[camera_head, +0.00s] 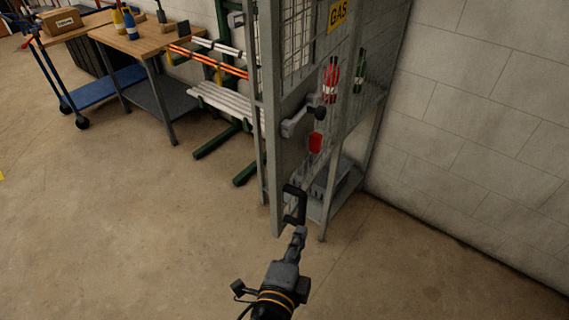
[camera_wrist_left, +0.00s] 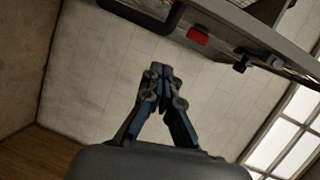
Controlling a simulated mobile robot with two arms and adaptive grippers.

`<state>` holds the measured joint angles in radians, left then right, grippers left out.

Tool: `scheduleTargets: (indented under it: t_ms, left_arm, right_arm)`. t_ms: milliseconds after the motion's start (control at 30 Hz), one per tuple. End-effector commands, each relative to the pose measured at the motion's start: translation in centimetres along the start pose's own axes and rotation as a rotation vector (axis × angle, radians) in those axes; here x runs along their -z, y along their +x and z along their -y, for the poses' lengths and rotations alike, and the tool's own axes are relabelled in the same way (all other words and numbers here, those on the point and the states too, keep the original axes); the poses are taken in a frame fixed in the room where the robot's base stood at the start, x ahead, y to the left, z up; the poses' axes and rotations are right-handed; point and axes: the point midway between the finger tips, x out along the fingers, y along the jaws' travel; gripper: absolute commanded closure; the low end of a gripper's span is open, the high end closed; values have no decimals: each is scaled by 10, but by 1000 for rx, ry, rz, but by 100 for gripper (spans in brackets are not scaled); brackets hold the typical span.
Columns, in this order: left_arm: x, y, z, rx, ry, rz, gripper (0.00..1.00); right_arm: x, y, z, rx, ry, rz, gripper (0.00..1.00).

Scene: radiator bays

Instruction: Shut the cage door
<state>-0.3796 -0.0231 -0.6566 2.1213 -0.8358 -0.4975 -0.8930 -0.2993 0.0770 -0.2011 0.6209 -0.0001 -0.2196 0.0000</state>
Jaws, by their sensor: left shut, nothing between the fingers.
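The grey mesh cage door (camera_head: 279,170) belongs to a tall gas cage with a yellow GAS sign (camera_head: 338,13). Its edge stands out toward me and it looks ajar; how far is hard to tell. It carries a black pull handle (camera_head: 292,204), which also shows at the top of the left wrist view (camera_wrist_left: 172,22). A grey latch lever (camera_head: 297,122) and a red tag (camera_head: 316,142) are higher up. My left gripper (camera_head: 300,232) is shut and empty just below the handle; in the left wrist view its fingertips (camera_wrist_left: 158,72) appear apart from the handle.
Red (camera_head: 331,80) and green (camera_head: 360,72) bottles stand inside the cage. A rack with pipes (camera_head: 215,98), a wooden workbench (camera_head: 133,38) and a blue trolley (camera_head: 83,91) stand to the left. A block wall (camera_head: 470,120) closes the right. The floor in front is clear.

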Motion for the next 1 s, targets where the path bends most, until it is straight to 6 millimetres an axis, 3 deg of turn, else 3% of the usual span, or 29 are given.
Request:
scheduleTargets:
  t_ms: [33,100,200,333,467,833,1000]
  left_arm:
    - [0,-9,33,57,29,10,100]
    - [-2,-19,64,115,66,26,100]
    - [-4,-28,90,161,94,43,100]
    - [-6,-24,100,176,107,49,100]
    - [-6,-6,105,177,106,50,100]
    - [-9,71,118,175,103,48,100]
    - [-36,72,120,172,105,47,100]
  right_arm:
    - [-1,-1,0,0,0,1,57]
    - [-1,-2,0,0,0,2,57]
    - [-2,-2,0,0,0,3,57]
    - [-2,-6,0,0,0,4,57]
    - [-1,-13,0,0,0,4,57]
    - [0,-34,-4,-4,-1,5,57]
    - [1,-47,-6,-6,-1,5,57]
